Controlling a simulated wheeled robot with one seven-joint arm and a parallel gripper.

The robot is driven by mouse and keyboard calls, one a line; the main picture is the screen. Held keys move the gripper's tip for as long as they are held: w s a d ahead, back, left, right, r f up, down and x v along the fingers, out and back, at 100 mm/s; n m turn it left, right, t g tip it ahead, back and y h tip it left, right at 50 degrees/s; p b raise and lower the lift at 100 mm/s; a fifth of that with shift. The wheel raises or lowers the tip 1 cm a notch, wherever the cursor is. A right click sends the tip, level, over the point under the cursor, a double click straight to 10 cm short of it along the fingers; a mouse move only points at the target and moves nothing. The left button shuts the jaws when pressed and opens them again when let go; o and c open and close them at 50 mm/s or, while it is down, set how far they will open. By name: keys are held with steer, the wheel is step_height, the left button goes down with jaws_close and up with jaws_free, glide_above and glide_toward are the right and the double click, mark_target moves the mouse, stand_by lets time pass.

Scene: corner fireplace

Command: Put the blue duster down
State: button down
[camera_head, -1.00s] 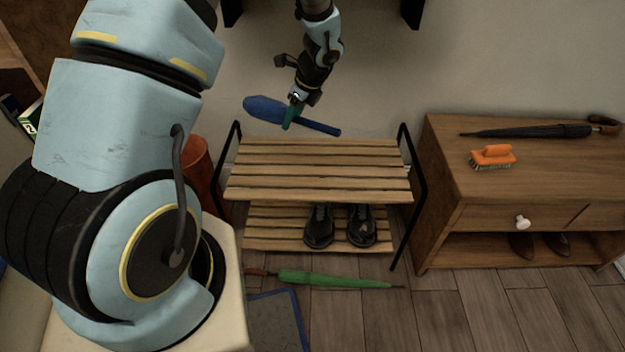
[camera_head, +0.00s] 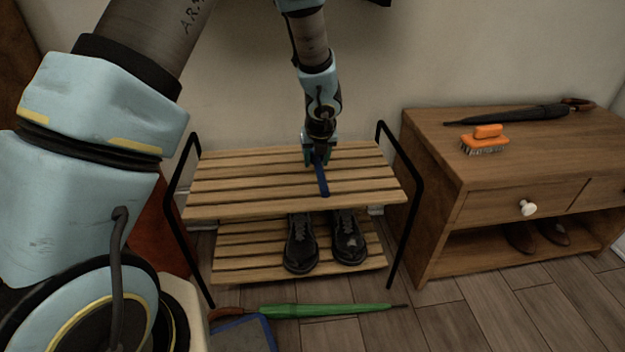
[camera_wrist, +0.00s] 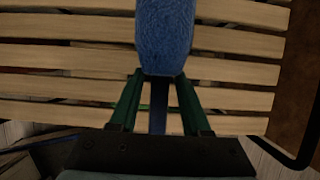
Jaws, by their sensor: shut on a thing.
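The blue duster has a fluffy blue head (camera_wrist: 165,35) and a narrow blue handle (camera_head: 321,178). My gripper (camera_head: 317,160) is low over the top shelf of the slatted wooden rack (camera_head: 230,185). In the wrist view the green fingers of my gripper (camera_wrist: 158,100) are shut on the duster's handle, just below the head.
Black shoes (camera_head: 325,242) stand on the lower shelf. A green umbrella (camera_head: 325,311) lies on the floor in front. On the wooden cabinet (camera_head: 430,140) at right are an orange brush (camera_head: 485,141) and a black umbrella (camera_head: 520,115). The top shelf is otherwise clear.

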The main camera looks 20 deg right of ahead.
mark_target(316, 182)
steer(key=shift+f+b, duration=1.1)
steer(key=shift+f, duration=1.05)
steer(key=shift+f, duration=0.2)
steer(key=shift+c, duration=1.7)
jaws_free()
steer(key=shift+r, duration=0.1)
steer(key=shift+r, duration=0.1)
